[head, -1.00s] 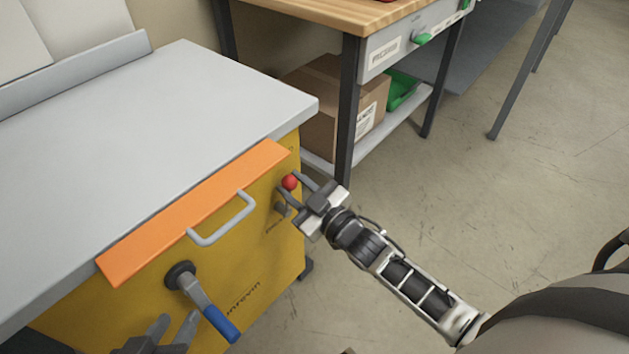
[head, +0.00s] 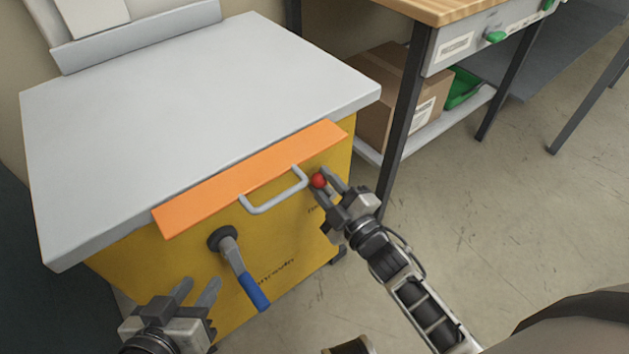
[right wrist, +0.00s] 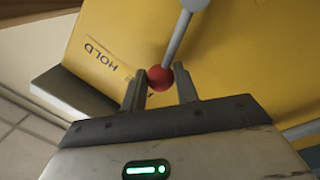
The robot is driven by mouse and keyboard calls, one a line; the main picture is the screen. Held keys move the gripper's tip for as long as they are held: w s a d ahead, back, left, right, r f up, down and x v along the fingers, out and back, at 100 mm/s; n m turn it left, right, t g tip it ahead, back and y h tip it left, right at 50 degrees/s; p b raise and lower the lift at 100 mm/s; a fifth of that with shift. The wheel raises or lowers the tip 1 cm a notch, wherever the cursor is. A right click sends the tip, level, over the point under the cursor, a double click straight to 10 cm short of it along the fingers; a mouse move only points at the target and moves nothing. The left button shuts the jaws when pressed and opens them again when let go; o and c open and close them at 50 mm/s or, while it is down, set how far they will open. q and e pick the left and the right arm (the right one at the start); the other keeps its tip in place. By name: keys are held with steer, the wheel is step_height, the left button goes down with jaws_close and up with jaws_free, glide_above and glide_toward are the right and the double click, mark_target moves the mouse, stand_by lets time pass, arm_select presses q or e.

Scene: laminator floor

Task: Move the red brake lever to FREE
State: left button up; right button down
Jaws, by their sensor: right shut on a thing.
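The red brake lever's ball knob (head: 318,180) is at the right end of the yellow cabinet front, right of the grey handle. My right gripper (head: 323,183) is shut on this knob. In the right wrist view the red knob (right wrist: 160,77) sits between the two fingers (right wrist: 160,92), with the lever's grey rod (right wrist: 178,38) running up from it. The printed word HOLD (right wrist: 101,56) is on the yellow panel, left of the knob. I cannot see a FREE mark. My left gripper (head: 198,289) is open and empty, low in front of the cabinet, left of the blue-gripped crank.
A blue-gripped crank (head: 254,290) sticks out from the cabinet front. An orange bar (head: 250,178) and a grey handle (head: 275,202) lie along its top edge. A wooden-topped bench (head: 445,8) with a cardboard box (head: 385,100) stands behind. The floor at right is clear.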

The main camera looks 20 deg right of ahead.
arm_select(q)
steer(key=shift+a, duration=0.1)
arm_select(e)
steer(key=shift+a, duration=0.1)
steer(key=c, duration=1.1)
jaws_free()
steer(key=shift+o, duration=0.2)
